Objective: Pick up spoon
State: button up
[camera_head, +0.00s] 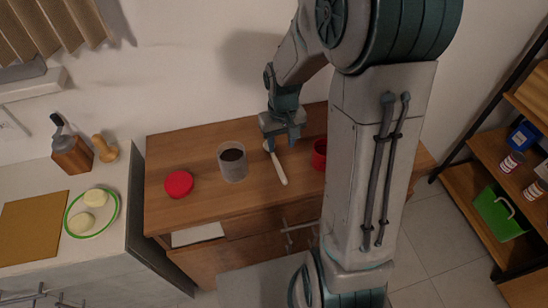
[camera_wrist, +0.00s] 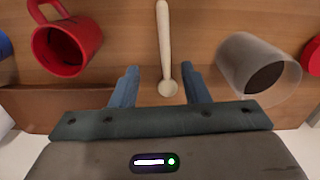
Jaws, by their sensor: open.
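A pale wooden spoon (camera_head: 278,166) lies on the brown wooden cabinet top. My gripper (camera_head: 283,143) is at the spoon's far end, pointing down toward the cabinet top. In the wrist view the spoon (camera_wrist: 164,45) has its bowl end between the two blue fingers of my gripper (camera_wrist: 167,85), and its handle runs away to the top edge. The fingers are open, with a gap on both sides of the bowl. I cannot tell how far the fingertips are above the wood.
A clear container with dark contents (camera_head: 232,162) and a red lid (camera_head: 178,184) stand left of the spoon. A red mug (camera_head: 319,154) stands to the right, partly hidden by my arm. The mug (camera_wrist: 66,42) and container (camera_wrist: 258,66) flank the spoon in the wrist view.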

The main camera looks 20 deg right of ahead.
aim_at(278, 164)
notch_tip(278, 164, down, 4)
jog(key=shift+w+a+f+p, duration=0.15)
jog(key=shift+f+p, duration=0.1)
jog(key=shift+f, duration=0.35)
jog(key=shift+a+f+p, duration=0.15)
jog(key=shift+f+p, duration=0.05)
jog(key=shift+f, duration=0.45)
jog(key=shift+w+a+f+p, duration=0.15)
jog(key=shift+f+p, duration=0.1)
jog(key=shift+f, duration=0.35)
jog(key=shift+s+f, duration=0.1)
jog(key=shift+f, duration=0.65)
grip_shut()
